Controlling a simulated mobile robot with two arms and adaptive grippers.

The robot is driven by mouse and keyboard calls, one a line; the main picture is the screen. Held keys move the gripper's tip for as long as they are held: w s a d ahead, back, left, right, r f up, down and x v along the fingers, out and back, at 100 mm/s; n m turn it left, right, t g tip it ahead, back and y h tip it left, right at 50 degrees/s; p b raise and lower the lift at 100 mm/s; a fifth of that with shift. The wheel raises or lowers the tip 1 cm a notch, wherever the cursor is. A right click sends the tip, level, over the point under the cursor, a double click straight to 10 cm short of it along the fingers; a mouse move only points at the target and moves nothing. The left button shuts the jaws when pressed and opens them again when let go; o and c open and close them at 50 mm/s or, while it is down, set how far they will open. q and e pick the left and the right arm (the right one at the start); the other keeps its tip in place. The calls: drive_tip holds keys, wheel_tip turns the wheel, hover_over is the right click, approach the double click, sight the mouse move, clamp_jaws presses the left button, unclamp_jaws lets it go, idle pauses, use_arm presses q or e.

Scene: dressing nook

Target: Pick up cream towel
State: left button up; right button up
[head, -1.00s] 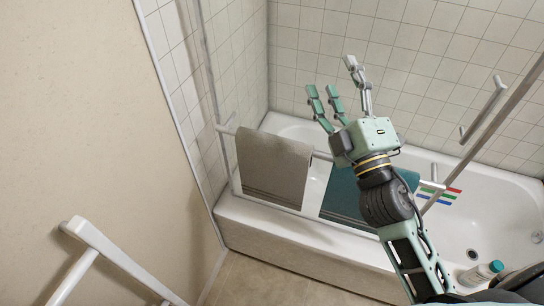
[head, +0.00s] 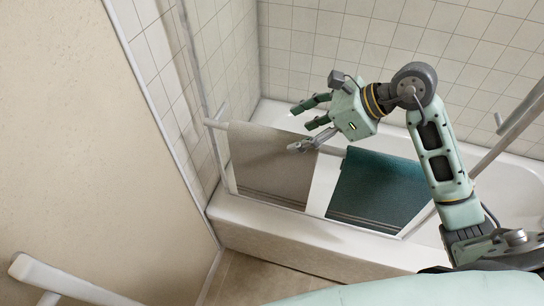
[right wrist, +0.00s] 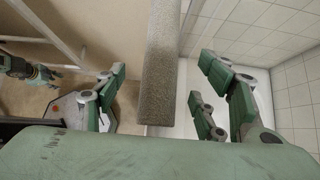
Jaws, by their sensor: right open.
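The cream towel (head: 262,172), greyish beige here, hangs over a rail at the side of the bathtub. My right gripper (head: 301,130) is open at the upper right edge of this towel, its fingers pointing left. In the right wrist view the towel (right wrist: 160,75) hangs as a long strip between the spread fingers, one on the left and two on the right. No clear contact shows. What seems to be my left gripper (right wrist: 45,70) shows small at the left edge of the right wrist view; its jaws are too small to read.
A teal towel (head: 378,188) hangs on the same rail to the right. The white bathtub (head: 300,232) lies behind and below the rail. A tiled wall (head: 330,35) stands behind, and a beige wall (head: 70,130) is on the left. A white rail (head: 60,282) is at lower left.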

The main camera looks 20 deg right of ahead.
sight(288, 135)
drive_tip(key=shift+w+a+f+p, duration=0.2)
drive_tip(key=shift+a+f+p, duration=0.15)
drive_tip(key=shift+f, duration=0.2)
drive_tip(key=p+x, duration=0.3)
drive_tip(key=x, duration=0.2)
drive_tip(key=shift+w+a, duration=0.25)
drive_tip(key=shift+a, duration=0.1)
drive_tip(key=shift+w+a+f, duration=0.15)
drive_tip(key=shift+a+f, duration=0.05)
drive_tip(key=shift+f, duration=0.1)
drive_tip(key=shift+c, duration=0.3)
clamp_jaws()
